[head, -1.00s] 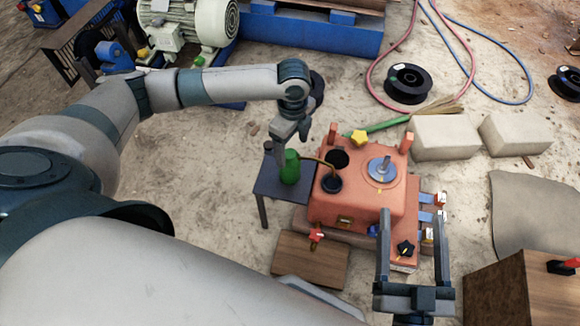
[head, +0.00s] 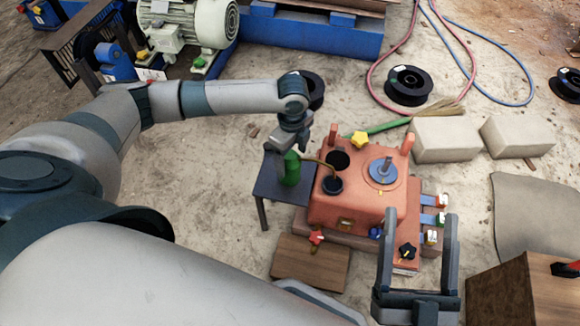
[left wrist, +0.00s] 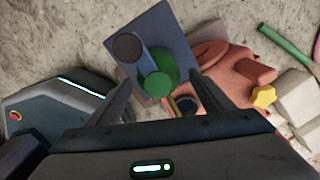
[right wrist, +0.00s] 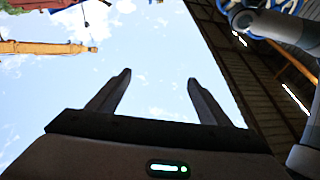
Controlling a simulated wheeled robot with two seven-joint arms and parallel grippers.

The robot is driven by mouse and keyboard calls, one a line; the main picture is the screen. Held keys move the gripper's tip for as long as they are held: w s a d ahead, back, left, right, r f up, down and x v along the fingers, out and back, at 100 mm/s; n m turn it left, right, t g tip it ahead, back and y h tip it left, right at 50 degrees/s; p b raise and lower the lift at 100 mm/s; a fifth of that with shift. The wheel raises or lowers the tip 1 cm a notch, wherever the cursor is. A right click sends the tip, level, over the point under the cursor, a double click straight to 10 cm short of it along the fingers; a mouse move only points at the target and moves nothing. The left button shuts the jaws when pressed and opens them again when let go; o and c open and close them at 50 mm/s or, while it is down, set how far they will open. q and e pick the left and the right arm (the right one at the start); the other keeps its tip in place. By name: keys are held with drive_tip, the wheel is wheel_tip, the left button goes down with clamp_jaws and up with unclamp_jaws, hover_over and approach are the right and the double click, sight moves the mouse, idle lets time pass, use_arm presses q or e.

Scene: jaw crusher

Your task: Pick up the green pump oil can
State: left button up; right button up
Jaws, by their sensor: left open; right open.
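The green pump oil can (head: 291,172) stands upright on a small dark table (head: 265,185) beside the orange machine. Its thin spout points right, toward the machine. My left gripper (head: 292,153) is at the can's top from above, its fingers partly hidden by the wrist. In the left wrist view the can (left wrist: 158,72) lies between the two open fingers (left wrist: 160,90), with no clear contact on either side. My right gripper (head: 418,225) is open and empty in front of the machine. Its open fingers (right wrist: 158,90) show only sky between them in the right wrist view.
The orange machine (head: 345,205) with knobs and a yellow star handle (head: 360,139) stands right of the can. A wooden board (head: 310,262) lies in front. Pale blocks (head: 445,140), a black spool (head: 408,85) and hoses lie behind.

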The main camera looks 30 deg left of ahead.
use_arm(q)
drive_tip(key=f, duration=0.1)
drive_tip(key=f+b, duration=0.1)
drive_tip(key=f, duration=0.1)
drive_tip(key=shift+s+a+f, duration=0.1)
drive_tip(key=shift+a+f, duration=0.2)
drive_tip(key=shift+f, duration=0.45)
use_arm(e)
drive_tip(key=r+t, duration=0.1)
drive_tip(key=d+r+t, duration=0.1)
drive_tip(key=r, duration=0.1)
drive_tip(key=s+r+t, duration=0.1)
drive_tip(key=shift+d+r+y, duration=0.15)
drive_tip(key=shift+d+y, duration=0.05)
drive_tip(key=shift+y, duration=0.1)
use_arm(q)
drive_tip(key=c, duration=1.4)
drive_tip(key=shift+r, duration=0.1)
